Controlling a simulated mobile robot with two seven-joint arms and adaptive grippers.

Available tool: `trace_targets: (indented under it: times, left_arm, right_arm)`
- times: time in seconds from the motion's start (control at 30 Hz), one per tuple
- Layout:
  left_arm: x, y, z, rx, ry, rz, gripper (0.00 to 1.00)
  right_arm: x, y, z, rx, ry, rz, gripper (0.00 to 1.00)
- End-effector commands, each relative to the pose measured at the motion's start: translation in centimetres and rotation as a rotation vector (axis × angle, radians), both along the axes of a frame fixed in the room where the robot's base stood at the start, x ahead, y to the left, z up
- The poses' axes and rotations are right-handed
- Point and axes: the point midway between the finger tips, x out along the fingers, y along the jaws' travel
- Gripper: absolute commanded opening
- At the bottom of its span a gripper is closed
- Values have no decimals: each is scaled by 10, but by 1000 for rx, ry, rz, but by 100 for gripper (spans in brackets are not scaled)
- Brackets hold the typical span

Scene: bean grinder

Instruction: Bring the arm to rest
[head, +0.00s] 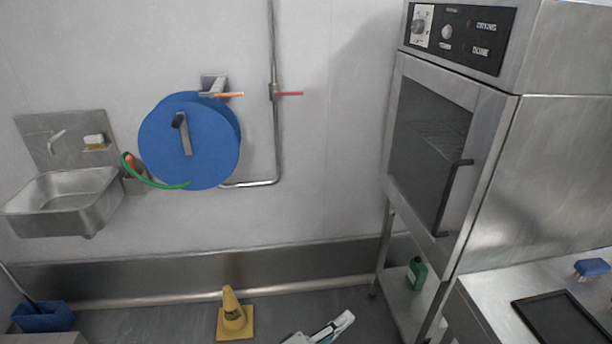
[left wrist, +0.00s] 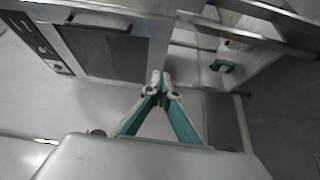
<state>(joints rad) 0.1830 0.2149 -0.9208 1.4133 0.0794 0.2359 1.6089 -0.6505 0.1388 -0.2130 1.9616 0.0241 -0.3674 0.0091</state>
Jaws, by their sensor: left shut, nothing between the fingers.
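My left gripper shows at the bottom edge of the head view (head: 330,330), partly cut off by the frame. In the left wrist view its two teal and white fingers (left wrist: 161,84) meet at the tips. It is shut and empty, and it touches nothing that I can see. My right gripper is in neither view.
A steel oven (head: 440,150) stands on a rack at the right, with a green bottle (head: 417,272) on the lower shelf. A yellow cone (head: 232,314) stands on the floor. A sink (head: 65,200) and blue hose reel (head: 190,140) hang on the wall.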

Motion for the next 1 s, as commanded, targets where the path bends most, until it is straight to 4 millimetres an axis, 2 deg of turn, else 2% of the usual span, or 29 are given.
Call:
trace_targets:
  times: [0.03, 0.17, 0.27, 0.37, 0.47, 0.7, 0.8, 0.9, 1.0]
  left_arm:
    - [-8, 5, -6, 37, -21, 22, 0]
    - [-16, 23, -15, 164, -103, 80, 0]
    - [-25, 43, -24, 289, -168, 123, 0]
    - [-36, 71, -38, 451, -234, 165, 0]
    - [-52, 110, -55, 668, -301, 196, 0]
    - [-110, 224, -97, 1256, -424, 130, 0]
    - [-131, 259, -107, 1427, -450, 68, 0]
    - [-144, 280, -112, 1530, -467, 20, 0]
    - [-150, 289, -114, 1575, -475, -4, 0]
  right_arm:
    - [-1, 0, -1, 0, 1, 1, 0]
    - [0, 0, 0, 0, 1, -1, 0]
    - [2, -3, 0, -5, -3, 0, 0]
    - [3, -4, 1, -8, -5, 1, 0]
    - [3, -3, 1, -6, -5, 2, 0]
    - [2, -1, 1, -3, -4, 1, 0]
    - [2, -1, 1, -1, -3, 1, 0]
    - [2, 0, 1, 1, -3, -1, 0]
    - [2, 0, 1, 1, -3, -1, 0]
